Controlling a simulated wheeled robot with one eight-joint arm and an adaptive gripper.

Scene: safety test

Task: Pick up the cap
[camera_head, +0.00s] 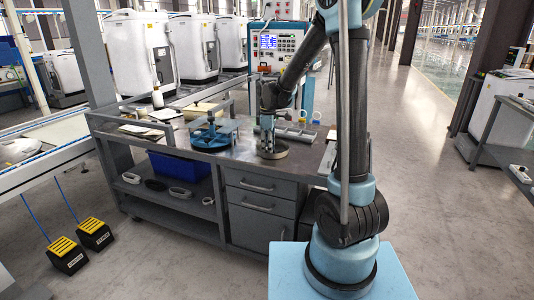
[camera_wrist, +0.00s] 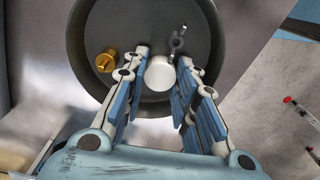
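In the wrist view a white round cap (camera_wrist: 160,74) lies in a dark round dish (camera_wrist: 118,22). My gripper (camera_wrist: 165,58) is over the dish with its two fingers apart, one on each side of the cap. A narrow gap shows at the right of the cap; contact on the left is unclear. In the head view my gripper (camera_head: 267,136) points down at the dish (camera_head: 282,154) on the grey workbench (camera_head: 232,162). The cap cannot be made out there.
A brass piece (camera_wrist: 105,62) lies left in the dish and a small grey metal part (camera_wrist: 177,40) lies just beyond the cap. A blue fixture (camera_head: 210,134) stands left of the dish on the bench. Grey trays (camera_head: 296,134) sit behind it.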

